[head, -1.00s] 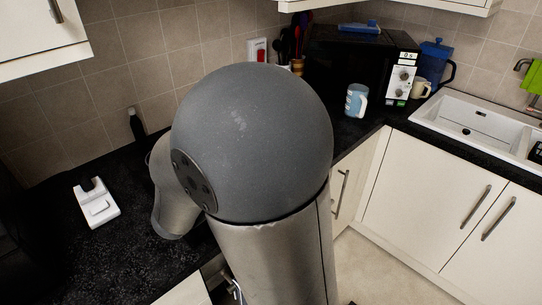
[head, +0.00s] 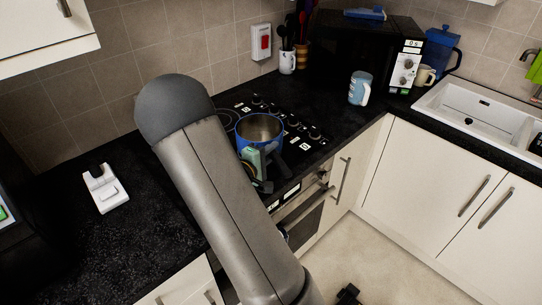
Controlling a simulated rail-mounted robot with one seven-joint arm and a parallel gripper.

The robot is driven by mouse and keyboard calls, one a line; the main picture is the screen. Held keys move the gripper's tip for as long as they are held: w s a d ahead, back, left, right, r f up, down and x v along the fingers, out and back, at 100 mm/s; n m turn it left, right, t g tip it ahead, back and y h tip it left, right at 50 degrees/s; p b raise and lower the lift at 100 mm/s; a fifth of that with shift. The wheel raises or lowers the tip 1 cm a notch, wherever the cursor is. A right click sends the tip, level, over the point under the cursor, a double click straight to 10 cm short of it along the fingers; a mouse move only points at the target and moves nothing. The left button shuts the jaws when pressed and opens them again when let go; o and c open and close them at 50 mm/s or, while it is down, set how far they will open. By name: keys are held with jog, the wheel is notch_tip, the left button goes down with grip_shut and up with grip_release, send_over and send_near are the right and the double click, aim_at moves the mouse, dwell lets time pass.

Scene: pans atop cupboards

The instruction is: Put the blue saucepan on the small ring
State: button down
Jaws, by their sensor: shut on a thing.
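The blue saucepan (head: 244,133) is upright at the black hob (head: 296,150), with its pale metal inside showing. My gripper (head: 262,164) is at the saucepan's near side, shut on it, apparently at the handle, which is mostly hidden by the gripper. One ring outline (head: 227,117) shows just left of the saucepan, partly covered by it. I cannot tell whether this is the small ring, nor whether the pan's base touches the hob. The hob's left part is hidden behind my arm.
Control knobs (head: 315,131) line the hob's right side, with the oven (head: 305,215) below. A white scale-like item (head: 105,190) lies on the left counter.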

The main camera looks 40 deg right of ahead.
jog(key=shift+f, duration=1.25)
jog(key=c, duration=1.3)
grip_release()
jog(key=shift+a, duration=0.1)
jog(key=shift+r, duration=0.15)
